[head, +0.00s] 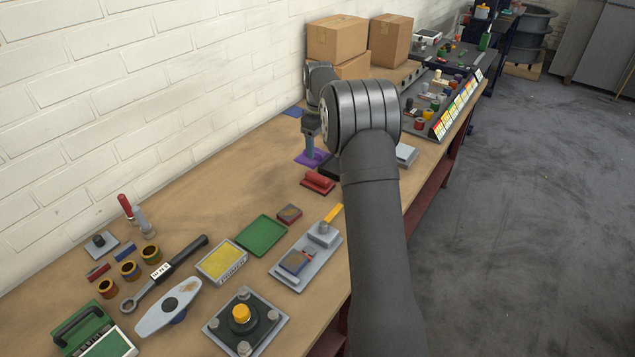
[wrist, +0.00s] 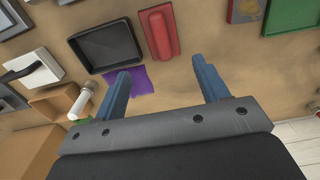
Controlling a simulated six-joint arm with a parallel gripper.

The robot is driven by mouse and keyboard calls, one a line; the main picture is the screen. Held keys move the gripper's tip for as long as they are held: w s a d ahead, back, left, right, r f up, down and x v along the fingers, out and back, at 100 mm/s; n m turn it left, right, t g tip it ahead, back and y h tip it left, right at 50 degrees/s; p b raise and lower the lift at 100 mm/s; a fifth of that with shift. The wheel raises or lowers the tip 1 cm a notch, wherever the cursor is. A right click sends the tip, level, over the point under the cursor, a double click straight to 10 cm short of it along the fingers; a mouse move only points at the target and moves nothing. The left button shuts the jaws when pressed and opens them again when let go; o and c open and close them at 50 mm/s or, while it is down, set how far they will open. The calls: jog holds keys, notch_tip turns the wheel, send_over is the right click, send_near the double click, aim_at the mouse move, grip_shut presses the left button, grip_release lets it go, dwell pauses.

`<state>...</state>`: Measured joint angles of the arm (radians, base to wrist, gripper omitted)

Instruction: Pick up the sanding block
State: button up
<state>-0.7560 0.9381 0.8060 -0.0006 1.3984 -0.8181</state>
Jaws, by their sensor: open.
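A red block with a long rounded red grip (head: 318,182), which looks like the sanding block, lies on the bench just in front of my gripper. In the wrist view the red block (wrist: 160,33) lies flat past the fingertips, roughly in line with the gap between them. My gripper (head: 310,146) hangs above a purple cloth (head: 302,159), its blue-grey fingers pointing down. In the wrist view my gripper (wrist: 160,70) has its fingers wide apart with nothing between them. The fingers are apart from the red block.
A black tray (wrist: 108,46) lies beside the red block. A small reddish-brown block (head: 289,213) and a green mat (head: 262,236) lie nearer on the bench. Cardboard boxes (head: 337,40) stand at the back. Bare wood lies left of the red block in the head view.

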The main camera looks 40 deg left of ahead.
aim_at(318, 175)
notch_tip(318, 175, down, 8)
notch_tip(318, 175, down, 5)
jog(key=shift+a+f, duration=0.15)
jog(key=c, duration=0.9)
jog(key=shift+r, duration=0.75)
notch_tip(318, 175, up, 3)
jog(key=shift+f, duration=0.15)
jog(key=d+r, duration=0.2)
jog(key=d, duration=0.1)
jog(key=w+d+r, duration=0.1)
jog(key=d+r, duration=0.1)
jog(key=d, duration=0.2)
jog(key=w+d+r, duration=0.1)
jog(key=d+r, duration=0.2)
jog(key=d, duration=0.1)
jog(key=shift+w+d, duration=0.15)
jog(key=shift+d, duration=0.05)
